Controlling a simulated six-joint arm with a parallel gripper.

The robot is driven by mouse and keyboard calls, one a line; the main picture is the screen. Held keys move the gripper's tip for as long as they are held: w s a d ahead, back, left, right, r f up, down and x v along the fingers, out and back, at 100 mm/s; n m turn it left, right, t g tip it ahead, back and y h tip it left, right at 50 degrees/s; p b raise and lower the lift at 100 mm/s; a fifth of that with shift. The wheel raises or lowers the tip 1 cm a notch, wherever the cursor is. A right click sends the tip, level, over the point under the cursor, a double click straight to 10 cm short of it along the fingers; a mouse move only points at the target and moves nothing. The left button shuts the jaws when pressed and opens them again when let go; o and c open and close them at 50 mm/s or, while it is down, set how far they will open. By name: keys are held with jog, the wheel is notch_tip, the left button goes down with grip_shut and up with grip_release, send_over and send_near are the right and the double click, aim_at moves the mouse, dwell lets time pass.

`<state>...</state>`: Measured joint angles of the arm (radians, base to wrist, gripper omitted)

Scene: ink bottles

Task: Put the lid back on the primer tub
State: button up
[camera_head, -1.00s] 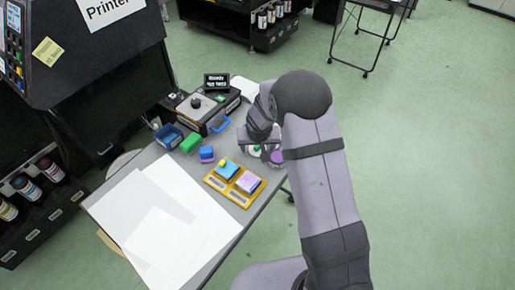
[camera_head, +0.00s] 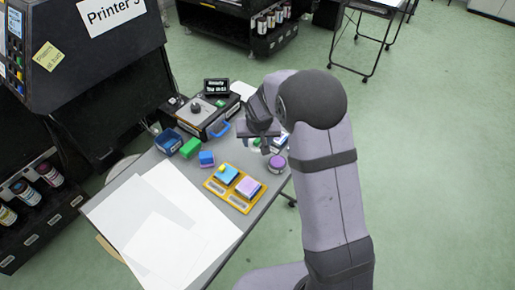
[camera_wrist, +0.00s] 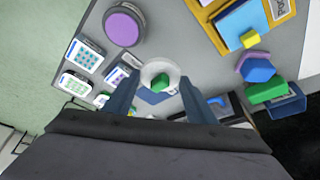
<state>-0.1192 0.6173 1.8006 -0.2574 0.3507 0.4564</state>
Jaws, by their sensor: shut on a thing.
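A round tub with a purple top (camera_head: 277,162) stands near the table's right edge; it also shows at the top of the wrist view (camera_wrist: 124,25). Whether the purple is its contents or a cover I cannot tell. My gripper (camera_head: 257,140) is left of and behind the tub in the head view. In the wrist view its two fingers (camera_wrist: 160,95) are shut on a white round lid with a green knob (camera_wrist: 160,78). The lid is apart from the tub. In the head view my gripper mostly hides the lid.
A yellow tray (camera_head: 233,187) with blue and purple pads lies in front. A blue bin (camera_head: 168,141), a green block (camera_head: 190,148) and a blue-purple block (camera_head: 206,159) lie to the left. A black device (camera_head: 207,115) is behind. White sheets (camera_head: 160,225) cover the front left. Small patterned cards (camera_wrist: 85,55) lie near the tub.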

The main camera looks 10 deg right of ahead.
aim_at(258, 142)
notch_tip(258, 142, up, 4)
jog(key=shift+r, duration=0.15)
jog(key=shift+d+r, duration=0.2)
jog(key=shift+r, duration=0.15)
jog(key=s+d+r+m+p, duration=0.1)
jog(key=d+r+p, duration=0.2)
jog(key=d+p, duration=0.15)
jog(key=s+d+f+n+p, duration=0.1)
jog(key=s+f+p, duration=0.2)
jog(key=s, duration=0.2)
jog(key=shift+f+p, duration=0.2)
jog(key=shift+p, duration=0.15)
jog(key=shift+f, duration=0.15)
dwell(0.3)
jog(key=shift+f+b, duration=3)
jog(key=shift+f, duration=0.05)
